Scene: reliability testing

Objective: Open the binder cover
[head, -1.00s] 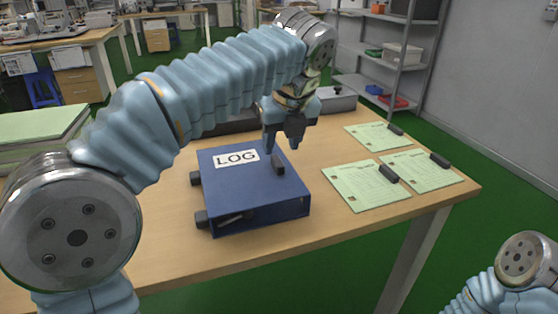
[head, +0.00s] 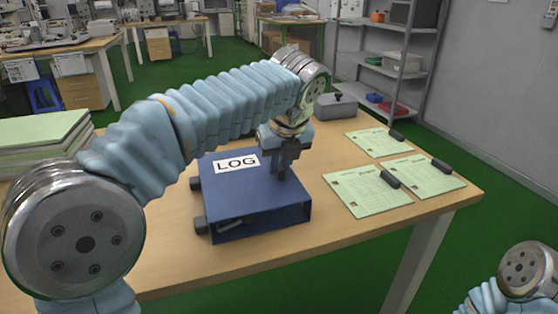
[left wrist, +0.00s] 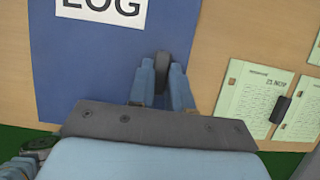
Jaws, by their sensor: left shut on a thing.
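The blue binder (head: 245,196) lies closed on the wooden table, with a white LOG label (head: 236,163) on its cover. It also fills the upper left of the left wrist view (left wrist: 85,70). My left gripper (head: 282,172) is down at the right part of the cover. In the left wrist view its two fingers (left wrist: 161,85) are shut on a dark upright tab (left wrist: 162,64) on the cover. In the head view the gripper mostly hides this tab. My right gripper is not in view; only part of my right arm shows at the lower right.
Green sheets (head: 367,190) with dark clips lie to the right of the binder. A grey box (head: 333,107) stands behind the gripper. A stack of green-topped papers (head: 40,130) is at the left. The table (head: 330,235) is clear in front of the binder.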

